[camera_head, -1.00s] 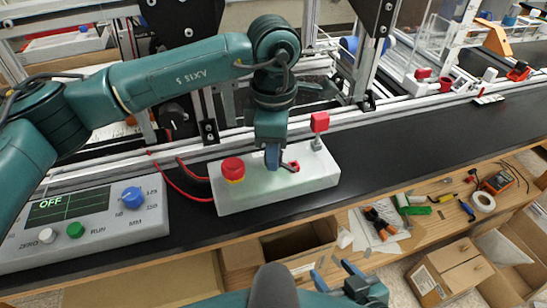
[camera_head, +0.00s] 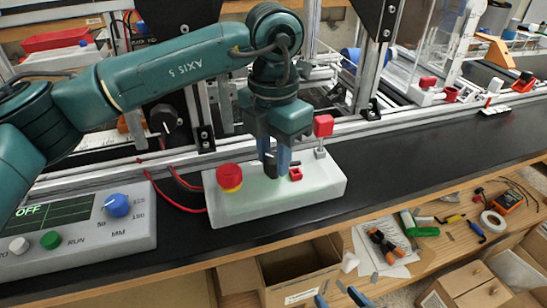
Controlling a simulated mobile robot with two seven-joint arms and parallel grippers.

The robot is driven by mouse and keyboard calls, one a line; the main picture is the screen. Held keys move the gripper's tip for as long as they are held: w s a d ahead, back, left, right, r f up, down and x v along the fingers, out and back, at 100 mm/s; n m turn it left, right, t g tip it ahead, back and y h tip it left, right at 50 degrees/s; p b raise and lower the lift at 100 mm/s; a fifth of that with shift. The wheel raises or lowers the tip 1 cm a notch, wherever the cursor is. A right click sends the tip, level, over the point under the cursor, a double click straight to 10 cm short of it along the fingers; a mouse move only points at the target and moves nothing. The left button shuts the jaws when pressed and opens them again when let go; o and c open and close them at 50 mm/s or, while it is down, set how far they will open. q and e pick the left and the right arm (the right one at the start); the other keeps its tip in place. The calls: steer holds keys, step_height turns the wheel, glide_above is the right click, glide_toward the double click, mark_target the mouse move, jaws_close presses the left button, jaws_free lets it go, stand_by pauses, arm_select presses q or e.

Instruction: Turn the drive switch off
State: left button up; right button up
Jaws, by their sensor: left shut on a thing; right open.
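The white switch box (camera_head: 325,187) lies on the black table, with a red mushroom button (camera_head: 230,175) on a yellow collar at its left end. A small red square part (camera_head: 296,174) is on its top, right of my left fingers. A red block on a metal post (camera_head: 323,126) stands at its back right. My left gripper (camera_head: 276,168) points down at the middle of the box, its blue fingers shut on a small dark part, apparently the drive switch, mostly hidden between them. My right gripper (camera_head: 340,297) shows only its blue fingertips, apart, at the bottom edge.
A grey panel (camera_head: 130,237) with a blue knob, a green button and a screen reading OFF is at the left. Red wires run behind the box. Metal extrusions line the back. The black table right of the box is clear. Tools lie on the wooden shelf below.

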mark_target(274, 157)
arm_select(q)
steer(key=shift+n, duration=0.5)
steer(key=o, duration=1)
step_height(274, 157, up, 13)
steer(key=shift+r, duration=0.1)
